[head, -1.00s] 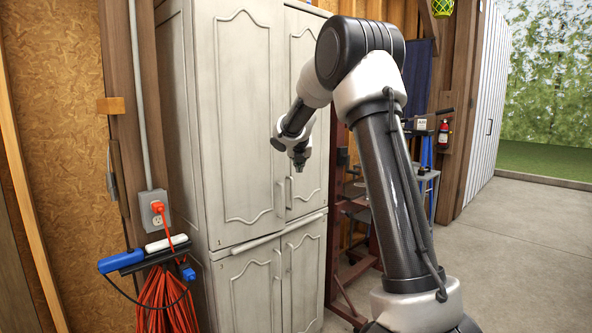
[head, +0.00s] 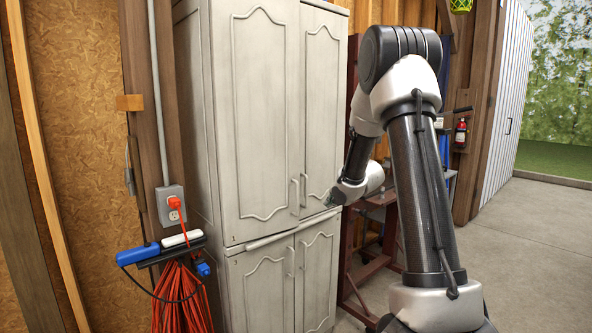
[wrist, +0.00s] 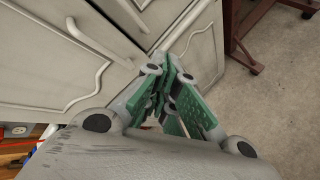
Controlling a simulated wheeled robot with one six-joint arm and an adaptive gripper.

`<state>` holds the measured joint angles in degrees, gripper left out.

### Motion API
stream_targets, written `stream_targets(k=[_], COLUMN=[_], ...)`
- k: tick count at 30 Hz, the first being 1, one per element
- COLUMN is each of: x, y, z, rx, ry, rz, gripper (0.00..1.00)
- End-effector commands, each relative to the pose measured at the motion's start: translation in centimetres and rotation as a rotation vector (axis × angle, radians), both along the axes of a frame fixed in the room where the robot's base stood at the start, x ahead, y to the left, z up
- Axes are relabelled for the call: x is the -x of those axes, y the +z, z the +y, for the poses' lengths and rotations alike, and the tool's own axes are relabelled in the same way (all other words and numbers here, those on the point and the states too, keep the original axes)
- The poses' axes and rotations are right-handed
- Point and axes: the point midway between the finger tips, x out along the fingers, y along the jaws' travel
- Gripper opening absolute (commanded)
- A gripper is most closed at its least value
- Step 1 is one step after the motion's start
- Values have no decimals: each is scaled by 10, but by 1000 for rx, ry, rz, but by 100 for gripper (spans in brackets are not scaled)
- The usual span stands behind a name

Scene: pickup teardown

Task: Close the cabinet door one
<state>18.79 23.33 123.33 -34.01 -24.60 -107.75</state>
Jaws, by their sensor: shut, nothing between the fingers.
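The pale grey cabinet (head: 268,110) stands left of my arm, with two upper doors and two lower doors. The upper left door (head: 262,130) and upper right door (head: 322,110) look flush with the front, their bar handles side by side near the seam. I cannot read for certain which door is marked one. My gripper (head: 333,197) is in front of the lower right part of the upper right door; I cannot tell if it touches. In the wrist view the gripper's green-padded fingers (wrist: 166,75) are together and empty, and a door handle (wrist: 88,92) shows left of them.
Concrete floor (head: 530,240) is open at the right.

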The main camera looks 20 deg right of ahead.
Motion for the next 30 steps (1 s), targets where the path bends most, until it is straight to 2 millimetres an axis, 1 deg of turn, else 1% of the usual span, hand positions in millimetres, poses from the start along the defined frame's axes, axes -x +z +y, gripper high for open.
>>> stream_targets(k=[1, 2, 3, 5, 6, 9, 12, 16, 19, 30], x=[2, 3, 3, 3, 4, 4, 3, -5, -19, -95], y=[0, 4, 12, 29, 41, 70, 89, 90, 90, 90], z=[10, 17, 26, 38, 45, 54, 58, 60, 62, 77], rx=[-106, -175, -263, -384, -455, -596, -683, -715, -713, -711], ry=[-15, -23, -28, -27, -24, -9, 2, -3, -3, -2], rz=[-80, -135, -205, -302, -360, -472, -532, -533, -532, -533], gripper=[0, 0, 0, 0, 0, 0, 0, 0, 0, 0])
